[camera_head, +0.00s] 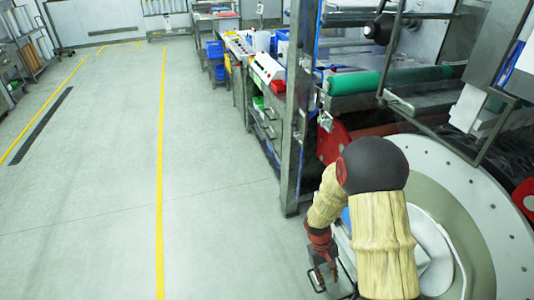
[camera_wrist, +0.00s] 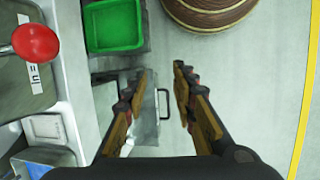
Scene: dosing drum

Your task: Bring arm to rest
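My arm, in a tan padded cover with a dark elbow, is bent in front of the machine in the head view. My gripper (camera_head: 322,278) hangs low beside the machine, pointing down. In the wrist view my gripper (camera_wrist: 161,76) has its two fingers apart, with nothing held between them. A grey metal box with a dark handle (camera_wrist: 148,115) shows behind and below the gap. I cannot tell its distance from the fingers.
A large pale drum (camera_head: 497,215) stands close at the right, next to a steel post (camera_head: 297,120). A red knob (camera_wrist: 35,43) and green bin (camera_wrist: 113,25) lie left of the fingers.

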